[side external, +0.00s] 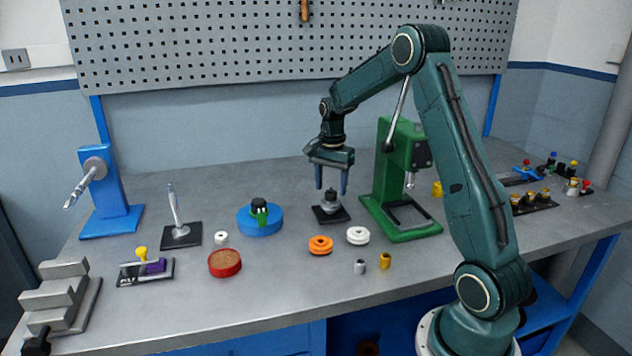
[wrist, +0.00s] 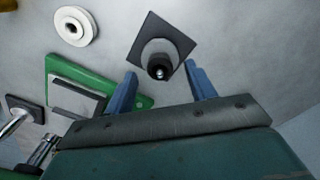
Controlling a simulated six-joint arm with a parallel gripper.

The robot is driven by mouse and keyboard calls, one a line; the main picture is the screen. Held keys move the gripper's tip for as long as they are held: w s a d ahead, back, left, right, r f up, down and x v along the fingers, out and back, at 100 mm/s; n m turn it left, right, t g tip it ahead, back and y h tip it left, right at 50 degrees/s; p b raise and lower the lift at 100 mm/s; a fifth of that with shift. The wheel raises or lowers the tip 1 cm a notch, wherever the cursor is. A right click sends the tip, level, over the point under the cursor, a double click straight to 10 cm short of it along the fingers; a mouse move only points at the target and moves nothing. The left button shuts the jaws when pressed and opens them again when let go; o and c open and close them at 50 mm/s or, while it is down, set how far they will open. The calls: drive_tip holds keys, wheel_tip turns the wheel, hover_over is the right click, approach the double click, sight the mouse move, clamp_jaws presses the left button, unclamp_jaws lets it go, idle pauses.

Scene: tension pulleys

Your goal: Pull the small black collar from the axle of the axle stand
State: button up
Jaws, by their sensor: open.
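The axle stand has a square black base (side external: 331,217) that sits on the bench below my gripper, with a grey round body and a short upright axle. In the wrist view its base (wrist: 152,25) also shows. A small black collar (wrist: 158,70) sits around the axle at the top, with the pale axle tip in its middle. My gripper (side external: 332,190) is open and points down over the stand. In the wrist view its two blue fingers (wrist: 160,73) are on either side of the collar with gaps. I cannot tell whether the fingertips are level with it.
A green press (side external: 400,190) stands close on the right. A blue round holder (side external: 260,218) is at the left. An orange wheel (side external: 320,245) and a white wheel (side external: 358,235) lie in front. The bench behind is clear up to the wall.

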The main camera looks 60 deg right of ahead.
drive_tip(key=shift+f, duration=0.7)
drive_tip(key=c, duration=1)
drive_tip(key=shift+r, duration=1.95)
idle(0.4)
drive_tip(key=shift+r, duration=0.7)
drive_tip(key=shift+r, duration=0.1)
drive_tip(key=shift+r, duration=1.95)
drive_tip(key=shift+a, duration=0.1)
